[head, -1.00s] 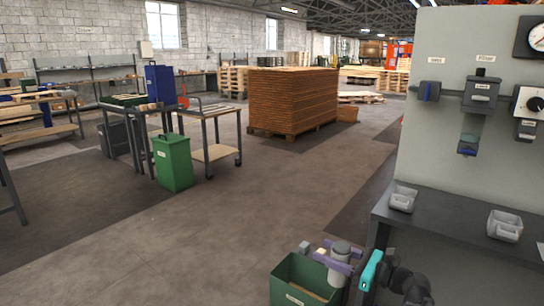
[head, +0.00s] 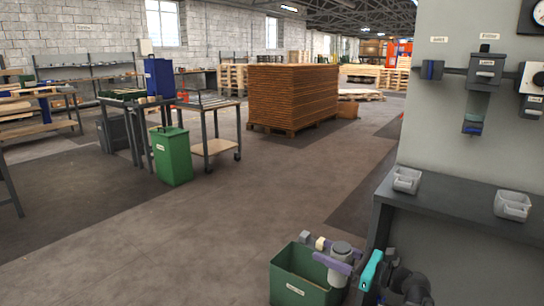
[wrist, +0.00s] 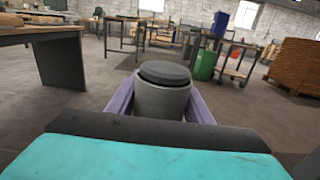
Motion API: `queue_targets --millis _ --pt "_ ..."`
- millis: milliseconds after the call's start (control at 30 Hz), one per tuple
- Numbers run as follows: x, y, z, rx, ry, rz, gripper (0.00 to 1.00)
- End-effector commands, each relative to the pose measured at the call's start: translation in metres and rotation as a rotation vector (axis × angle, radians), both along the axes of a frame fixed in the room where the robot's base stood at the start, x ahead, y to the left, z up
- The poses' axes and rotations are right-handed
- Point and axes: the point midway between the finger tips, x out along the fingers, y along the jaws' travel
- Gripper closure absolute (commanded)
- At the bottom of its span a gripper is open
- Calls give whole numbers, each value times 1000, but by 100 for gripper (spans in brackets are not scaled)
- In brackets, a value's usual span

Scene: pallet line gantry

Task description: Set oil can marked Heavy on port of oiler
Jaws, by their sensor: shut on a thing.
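My gripper (head: 330,256) is at the lower right of the head view, its purple fingers shut around a grey can (head: 338,277). In the wrist view the can (wrist: 161,98) stands between the purple fingers (wrist: 203,105) with its dark round cap toward me. No marking on the can is readable. On the grey wall panel at the right, a dark unit (head: 487,69) under a small label has a see-through cup with a blue bottom (head: 472,127) hanging below it. The labels are too small to read, so I cannot tell for sure which unit is the oiler.
A green labelled bin (head: 298,291) is beside the gripper. A green can-like container (head: 173,160) and tables stand left. A brown stack (head: 292,95) stands behind. The middle floor is clear.

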Motion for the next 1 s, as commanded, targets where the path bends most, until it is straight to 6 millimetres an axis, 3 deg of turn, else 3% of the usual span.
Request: queue_targets --millis 567,1000 --pt "1 0 23 1 0 0 91" --pt "1 -1 58 1 0 0 91"
